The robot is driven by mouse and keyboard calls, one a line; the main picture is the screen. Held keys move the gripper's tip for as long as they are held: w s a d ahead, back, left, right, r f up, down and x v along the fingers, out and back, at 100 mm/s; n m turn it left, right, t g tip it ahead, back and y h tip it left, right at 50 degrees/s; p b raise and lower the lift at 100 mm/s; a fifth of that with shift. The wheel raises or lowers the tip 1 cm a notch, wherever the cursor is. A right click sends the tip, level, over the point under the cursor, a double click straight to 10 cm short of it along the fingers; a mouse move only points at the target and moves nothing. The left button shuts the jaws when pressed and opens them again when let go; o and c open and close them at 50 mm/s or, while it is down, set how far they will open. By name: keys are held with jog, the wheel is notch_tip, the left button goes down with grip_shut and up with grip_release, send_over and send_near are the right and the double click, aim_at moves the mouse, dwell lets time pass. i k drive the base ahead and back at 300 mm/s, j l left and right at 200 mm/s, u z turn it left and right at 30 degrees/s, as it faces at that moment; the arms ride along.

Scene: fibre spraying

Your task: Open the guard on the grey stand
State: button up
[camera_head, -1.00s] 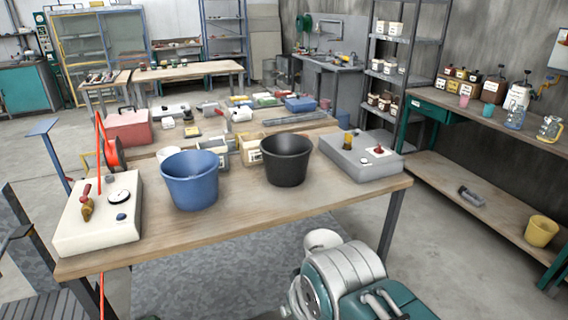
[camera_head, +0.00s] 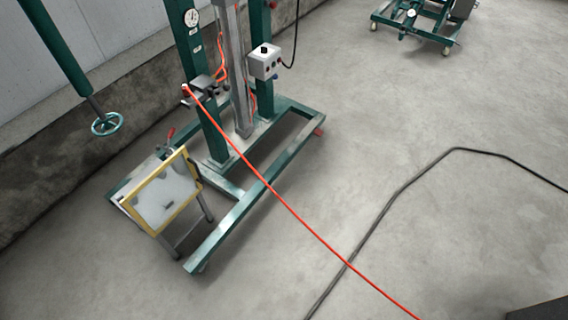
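A yellow-framed panel with a clear, whitish pane (camera_head: 166,196), which looks like the guard, stands tilted at the left of the floor. It is in front of a small low stand (camera_head: 128,198) with a greenish-grey plate, on grey legs. A small red-handled part (camera_head: 170,135) shows just behind the panel. I cannot tell for sure how the panel is hinged or whether it is shut. My gripper is not in this view.
A green press frame (camera_head: 205,90) on a green base (camera_head: 240,222) stands behind, with a grey control box (camera_head: 265,62). An orange hose (camera_head: 290,210) and a black cable (camera_head: 395,195) cross the floor. A wheeled green frame (camera_head: 412,22) stands far right. Floor at right is mostly clear.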

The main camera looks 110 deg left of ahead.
aim_at(123, 201)
jog(key=u, duration=4.6)
jog(key=i+u, duration=0.1)
jog(key=i+j+z, duration=0.1)
jog(key=i+z, duration=0.15)
jog(key=i, duration=0.8)
